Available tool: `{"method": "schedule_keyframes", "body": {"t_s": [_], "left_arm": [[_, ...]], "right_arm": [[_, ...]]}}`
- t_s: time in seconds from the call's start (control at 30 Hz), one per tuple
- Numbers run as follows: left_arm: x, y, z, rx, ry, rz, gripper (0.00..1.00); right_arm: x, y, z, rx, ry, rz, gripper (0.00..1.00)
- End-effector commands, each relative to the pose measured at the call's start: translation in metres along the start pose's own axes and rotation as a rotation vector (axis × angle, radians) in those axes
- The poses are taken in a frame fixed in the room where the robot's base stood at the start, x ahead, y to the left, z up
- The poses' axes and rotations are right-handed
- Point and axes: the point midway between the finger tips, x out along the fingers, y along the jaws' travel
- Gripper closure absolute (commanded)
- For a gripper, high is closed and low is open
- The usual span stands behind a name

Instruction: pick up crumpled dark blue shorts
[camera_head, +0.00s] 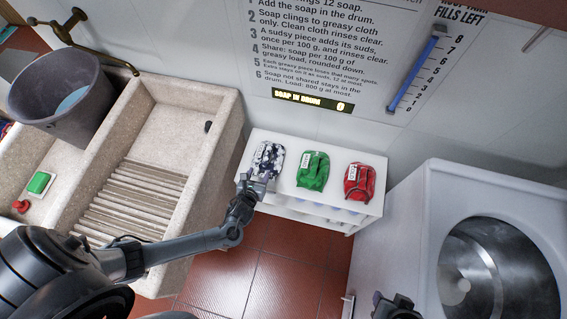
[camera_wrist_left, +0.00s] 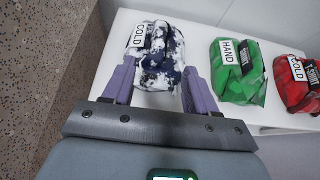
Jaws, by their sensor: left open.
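A crumpled bundle of dark blue and white mottled cloth (camera_head: 268,158) lies at the left end of a white shelf top. It also shows in the left wrist view (camera_wrist_left: 162,50), with a tag reading COLD and a second tag too oblique to read. No plain dark blue garment shows. My left gripper (camera_head: 250,183) is at the bundle's near side. In the left wrist view its open purple fingers (camera_wrist_left: 158,78) stand on either side of the bundle's near part. Whether they touch the cloth I cannot tell. My right gripper (camera_head: 394,306) shows only partly at the bottom edge.
A green bundle (camera_head: 313,170) tagged HAND and a red bundle (camera_head: 359,183) tagged COLD lie to the right on the white shelf (camera_head: 330,207). A stone washboard sink (camera_head: 225,125) stands left, with a grey bucket (camera_head: 62,98). A washing machine (camera_head: 408,220) stands right.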

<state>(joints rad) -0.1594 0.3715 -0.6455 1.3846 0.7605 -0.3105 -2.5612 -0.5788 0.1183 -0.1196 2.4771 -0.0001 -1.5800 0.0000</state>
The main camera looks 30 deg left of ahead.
Motion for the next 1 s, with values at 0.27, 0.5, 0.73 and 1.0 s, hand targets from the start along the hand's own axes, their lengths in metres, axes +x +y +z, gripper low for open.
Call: {"method": "schedule_keyframes", "body": {"t_s": [0.27,0.5,0.73,1.0], "left_arm": [[0.036,-0.007,0.004,0.001,-0.051,-0.012,0.43],[0.068,-0.008,0.007,-0.003,-0.055,-0.012,0.43],[0.087,-0.008,0.009,-0.003,-0.053,-0.012,0.43],[0.110,-0.004,0.008,-0.004,-0.054,-0.011,0.43]], "right_arm": [[0.033,-0.002,0.011,-0.001,0.001,0.000,0.57],[0.043,-0.002,0.014,-0.002,0.002,0.000,0.57],[0.048,-0.001,0.016,-0.004,0.002,0.002,0.57],[0.058,-0.002,0.019,-0.003,0.002,0.002,0.57]]}}
